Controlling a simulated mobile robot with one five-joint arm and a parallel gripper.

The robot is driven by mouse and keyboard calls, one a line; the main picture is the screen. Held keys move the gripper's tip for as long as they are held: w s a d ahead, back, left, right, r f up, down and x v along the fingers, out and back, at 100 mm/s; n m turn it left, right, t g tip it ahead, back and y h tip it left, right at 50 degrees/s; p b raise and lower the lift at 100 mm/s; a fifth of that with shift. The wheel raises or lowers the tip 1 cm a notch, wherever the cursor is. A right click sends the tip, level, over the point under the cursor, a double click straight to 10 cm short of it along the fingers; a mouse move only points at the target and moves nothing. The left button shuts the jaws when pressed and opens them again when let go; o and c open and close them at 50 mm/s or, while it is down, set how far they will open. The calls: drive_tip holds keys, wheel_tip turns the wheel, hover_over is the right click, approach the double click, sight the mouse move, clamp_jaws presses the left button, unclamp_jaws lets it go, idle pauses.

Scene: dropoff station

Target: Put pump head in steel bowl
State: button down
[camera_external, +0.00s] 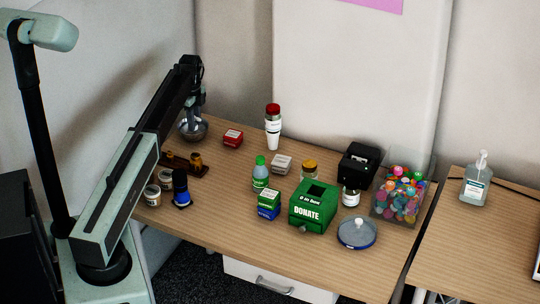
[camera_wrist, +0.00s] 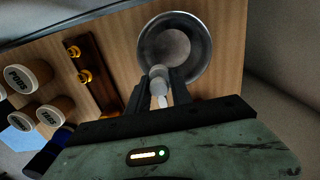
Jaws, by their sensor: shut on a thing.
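The steel bowl (camera_external: 193,131) stands at the back left of the wooden table. It also shows in the wrist view (camera_wrist: 202,47) as a round grey bowl that looks empty where I can see in. My gripper (camera_wrist: 168,82) is shut on the pump head (camera_wrist: 158,72), a small whitish piece between the two dark fingers. In the wrist view the pump head overlaps the bowl's near left rim. In the external view my gripper (camera_external: 193,112) is just above the bowl, and the pump head is too small to make out there.
A dark wooden rack (camera_external: 184,165) with amber pieces stands in front of the bowl. Pods cups (camera_external: 152,194) and a blue-black item (camera_external: 181,188) are near it. A green donate box (camera_external: 313,205) is farther right.

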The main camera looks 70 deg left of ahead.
drive_tip(key=shift+f, duration=0.4)
drive_tip(key=shift+f+b, duration=0.5)
drive_tip(key=shift+f, duration=0.1)
drive_tip(key=shift+d, duration=0.1)
drive_tip(key=c, duration=1.3)
unclamp_jaws()
drive_tip(key=shift+o, duration=0.8)
wheel_tip(320, 180, up, 14)
drive_tip(key=p, duration=1.3)
drive_tip(key=shift+f+p, duration=0.25)
drive_tip(key=shift+p, duration=0.05)
drive_tip(key=shift+f, duration=0.1)
